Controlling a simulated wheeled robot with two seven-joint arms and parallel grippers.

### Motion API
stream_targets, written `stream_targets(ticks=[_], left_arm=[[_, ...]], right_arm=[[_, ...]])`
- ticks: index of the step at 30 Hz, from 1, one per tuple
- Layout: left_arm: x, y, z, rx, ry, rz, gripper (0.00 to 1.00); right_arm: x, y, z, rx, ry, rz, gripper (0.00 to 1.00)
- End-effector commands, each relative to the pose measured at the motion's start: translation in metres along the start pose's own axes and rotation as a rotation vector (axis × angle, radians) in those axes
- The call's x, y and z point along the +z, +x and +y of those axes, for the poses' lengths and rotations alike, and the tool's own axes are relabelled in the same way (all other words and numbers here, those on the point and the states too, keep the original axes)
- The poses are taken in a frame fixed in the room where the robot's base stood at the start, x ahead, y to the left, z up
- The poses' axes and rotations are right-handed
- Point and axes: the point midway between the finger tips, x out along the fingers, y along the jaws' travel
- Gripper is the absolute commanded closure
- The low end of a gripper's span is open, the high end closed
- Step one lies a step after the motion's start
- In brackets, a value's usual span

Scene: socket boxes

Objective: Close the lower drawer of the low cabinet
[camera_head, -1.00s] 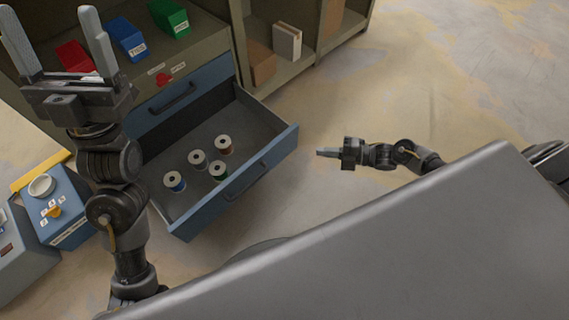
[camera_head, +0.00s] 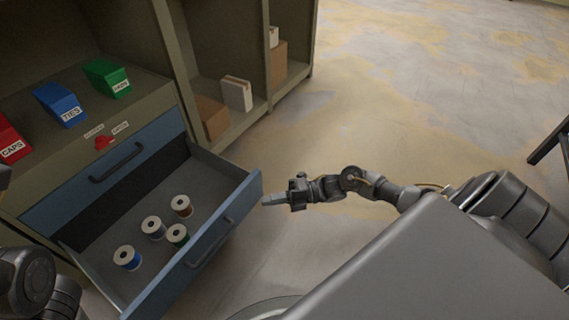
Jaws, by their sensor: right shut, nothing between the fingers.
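The low cabinet (camera_head: 50,170) stands at the left with two blue drawers. The upper drawer (camera_head: 75,195) is shut, with a dark bar handle. The lower drawer (camera_head: 212,262) is pulled well out and holds several spools of wire (camera_head: 153,228). Its dark handle is on the front face. My right gripper (camera_head: 272,199) is shut and empty, its fingertips pointing left, close to the right end of the drawer front. I cannot tell whether they touch it. My left gripper is out of view; only part of the left arm shows at the lower left.
On the cabinet top stand a red CAPS bin (camera_head: 10,140), a blue TIES bin (camera_head: 60,104) and a green bin (camera_head: 106,77). A shelf unit with boxes (camera_head: 237,93) rises behind. The floor to the right is clear, apart from a dark leg at the right edge.

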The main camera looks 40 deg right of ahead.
Motion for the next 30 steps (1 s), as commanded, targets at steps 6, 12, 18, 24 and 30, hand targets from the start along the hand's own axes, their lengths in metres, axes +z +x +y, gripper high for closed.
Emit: stream_targets(ticks=[6, 12, 18, 24, 30], left_arm=[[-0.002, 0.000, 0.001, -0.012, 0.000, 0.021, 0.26], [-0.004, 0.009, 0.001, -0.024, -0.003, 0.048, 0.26], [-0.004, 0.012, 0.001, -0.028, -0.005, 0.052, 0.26], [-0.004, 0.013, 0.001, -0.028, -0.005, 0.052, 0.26], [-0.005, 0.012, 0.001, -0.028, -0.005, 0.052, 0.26]], right_arm=[[0.008, 0.039, -0.004, 0.002, -0.003, -0.002, 1.00], [0.024, 0.055, -0.003, 0.001, -0.001, -0.001, 1.00], [0.029, 0.059, -0.001, -0.001, 0.002, 0.000, 1.00], [0.029, 0.059, 0.000, -0.001, 0.002, 0.000, 1.00], [0.030, 0.059, -0.001, -0.001, 0.001, -0.004, 1.00]])
